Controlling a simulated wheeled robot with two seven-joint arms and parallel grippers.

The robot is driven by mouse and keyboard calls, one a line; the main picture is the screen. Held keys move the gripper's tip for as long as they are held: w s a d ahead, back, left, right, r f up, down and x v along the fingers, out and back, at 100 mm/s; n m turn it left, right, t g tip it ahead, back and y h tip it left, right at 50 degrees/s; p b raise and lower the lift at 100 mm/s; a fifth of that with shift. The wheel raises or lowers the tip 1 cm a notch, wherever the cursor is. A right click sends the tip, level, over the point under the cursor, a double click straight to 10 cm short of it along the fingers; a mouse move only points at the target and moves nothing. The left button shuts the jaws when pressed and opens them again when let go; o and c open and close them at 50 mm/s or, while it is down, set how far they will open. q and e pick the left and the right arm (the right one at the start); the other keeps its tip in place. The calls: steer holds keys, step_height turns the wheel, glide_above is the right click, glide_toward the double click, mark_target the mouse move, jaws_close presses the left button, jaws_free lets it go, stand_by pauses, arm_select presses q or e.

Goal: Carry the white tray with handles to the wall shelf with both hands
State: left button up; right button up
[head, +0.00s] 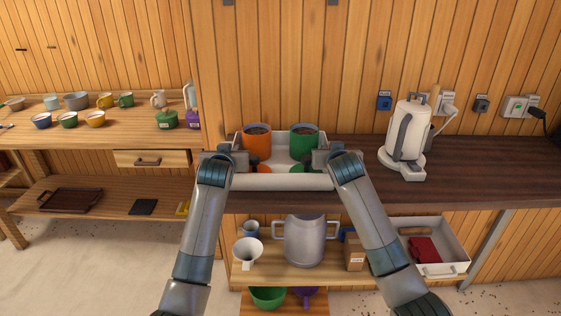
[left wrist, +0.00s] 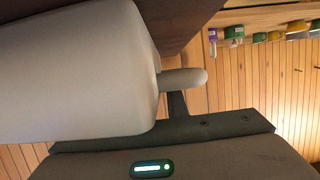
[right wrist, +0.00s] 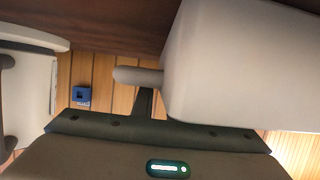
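The white tray (head: 285,182) is at the dark counter in the head view. It carries an orange mug (head: 257,145) and a green mug (head: 303,143), both upright with dark contents, with low orange and green items in front. My left gripper (head: 233,160) is at the tray's left end, shut on its handle (left wrist: 185,80). My right gripper (head: 325,158) is at the right end, shut on the other handle (right wrist: 140,76). I cannot tell whether the tray rests on the counter. No wall shelf is clearly visible; two dark pieces show at the top edge.
A white kettle (head: 405,140) stands right of the tray on the dark counter (head: 470,170). Sockets line the wall behind it. A grey pot (head: 305,240) and a white crate (head: 430,265) are below. A wooden table (head: 80,130) with several cups is at left.

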arm_select(q)
steer(key=shift+c, duration=0.5)
arm_select(e)
steer(key=shift+c, duration=0.5)
arm_select(q)
jaws_close()
arm_select(e)
jaws_close()
arm_select(q)
steer(key=shift+r, duration=0.2)
arm_select(e)
steer(key=shift+r, duration=0.2)
arm_select(q)
steer(key=shift+w+r+p, duration=0.1)
steer(key=shift+r+p, duration=0.05)
steer(key=shift+p, duration=0.15)
arm_select(e)
steer(key=shift+w+r, duration=0.1)
steer(key=shift+r, duration=0.05)
